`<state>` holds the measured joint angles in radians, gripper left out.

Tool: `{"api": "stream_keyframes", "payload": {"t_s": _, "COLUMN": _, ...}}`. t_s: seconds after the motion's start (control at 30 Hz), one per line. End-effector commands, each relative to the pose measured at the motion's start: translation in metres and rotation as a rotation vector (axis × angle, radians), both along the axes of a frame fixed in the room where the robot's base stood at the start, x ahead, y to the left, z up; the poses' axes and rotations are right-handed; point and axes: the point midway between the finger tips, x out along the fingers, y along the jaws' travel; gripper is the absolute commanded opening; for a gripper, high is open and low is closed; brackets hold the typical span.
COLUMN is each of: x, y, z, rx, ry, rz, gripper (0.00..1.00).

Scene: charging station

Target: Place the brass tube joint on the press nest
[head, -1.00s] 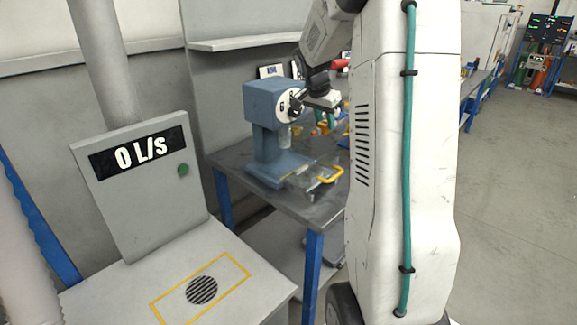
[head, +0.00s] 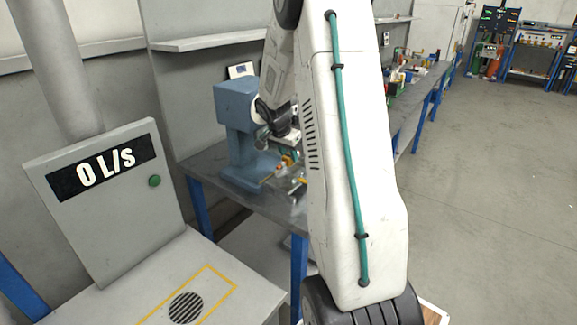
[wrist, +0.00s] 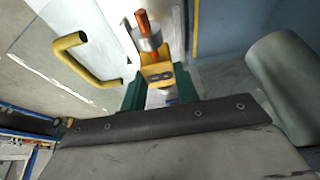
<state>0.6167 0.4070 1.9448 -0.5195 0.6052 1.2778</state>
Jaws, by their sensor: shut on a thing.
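My gripper (wrist: 159,88) shows in the wrist view with its green fingers on either side of the brass tube joint (wrist: 157,73). The joint is a yellow brass block, with a silver collar and a copper-coloured tube end pointing toward the top of the picture. The fingers are shut on it. The blue press (head: 238,125) stands on the bench in the head view, left of my arm. My wrist is close beside it on the right and covers part of it. I cannot make out the press nest; my arm hides much of the area in front of the press.
A yellow handle (wrist: 88,58) on a clear panel is left of the joint in the wrist view. A grey-blue cylinder (wrist: 284,88) is close on the right. In the head view, a grey cabinet (head: 105,195) stands left of the bench (head: 205,160); open floor (head: 480,200) lies right.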

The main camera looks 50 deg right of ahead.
Motion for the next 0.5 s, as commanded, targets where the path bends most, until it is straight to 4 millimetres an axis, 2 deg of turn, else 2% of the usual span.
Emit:
{"api": "stream_keyframes", "payload": {"t_s": 0.17, "x": -0.001, "y": -0.001, "z": -0.006, "rx": 0.0, "ry": 0.0, "rz": -0.001, "gripper": 0.02}}
{"api": "stream_keyframes", "payload": {"t_s": 0.4, "x": -0.001, "y": -0.001, "z": -0.041, "rx": 0.002, "ry": 0.002, "rz": -0.002, "gripper": 0.02}}
{"api": "stream_keyframes", "payload": {"t_s": 0.5, "x": -0.001, "y": -0.001, "z": -0.046, "rx": 0.0, "ry": 0.0, "rz": -0.001, "gripper": 0.02}}
